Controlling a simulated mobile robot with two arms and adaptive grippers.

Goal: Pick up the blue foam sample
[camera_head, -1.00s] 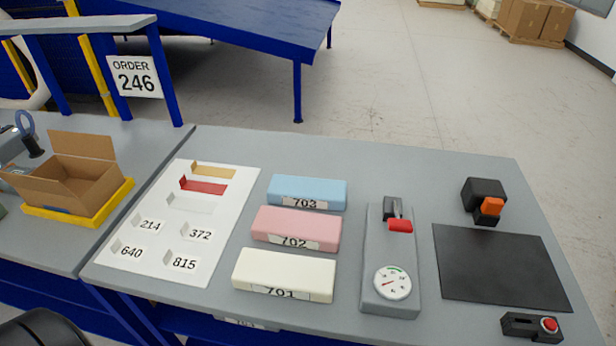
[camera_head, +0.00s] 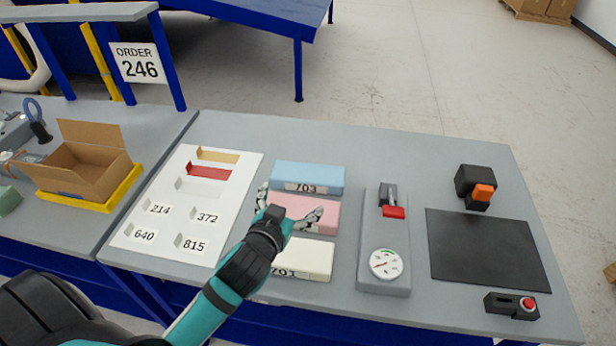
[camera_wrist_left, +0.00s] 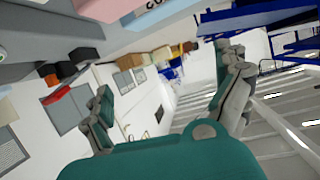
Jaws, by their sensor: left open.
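The blue foam sample (camera_head: 308,176), labelled 703, lies at the back of a row of three blocks in the head view. The pink block (camera_head: 318,214), labelled 702, lies in front of it, and the cream block (camera_head: 312,258), labelled 701, is nearest. My left gripper (camera_head: 291,204) is open and empty, with its fingers spread over the pink block, just short of the blue sample. In the left wrist view its two fingers (camera_wrist_left: 168,100) stand wide apart with nothing between them. I cannot tell its exact height. My right gripper is not in view.
A white sheet (camera_head: 165,225) with coloured tabs and number labels lies left of the blocks. A grey gauge device (camera_head: 383,235) stands to their right. Beyond it are a black mat (camera_head: 487,250), a black-and-orange device (camera_head: 476,187) and a red-button box (camera_head: 512,305).

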